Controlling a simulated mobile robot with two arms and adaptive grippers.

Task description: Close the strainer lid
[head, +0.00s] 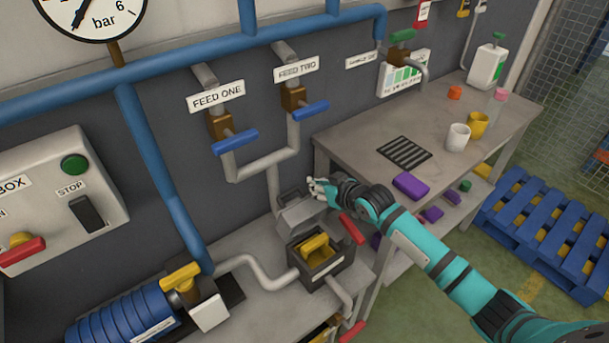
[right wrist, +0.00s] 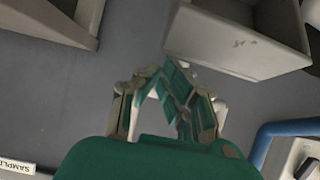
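The strainer (head: 322,268) is a dark square box on the low grey bench, with a yellow basket (head: 314,245) inside. Its grey lid (head: 299,213) stands raised at the back, leaving the box open. My right gripper (head: 318,187) is just right of the lid's upper part; contact cannot be told. In the right wrist view, the fingers (right wrist: 163,72) converge at their tips with nothing seen between them. A grey boxy piece (right wrist: 238,45), apparently the lid, is beyond them to the upper right. My left gripper is out of view.
A red handle (head: 352,228) is just right of the strainer. Feed valves with blue handles (head: 235,142) are on the wall above. The higher worktable (head: 350,140) to the right holds cups and a purple block (head: 411,186). A blue pump (head: 120,315) is at left.

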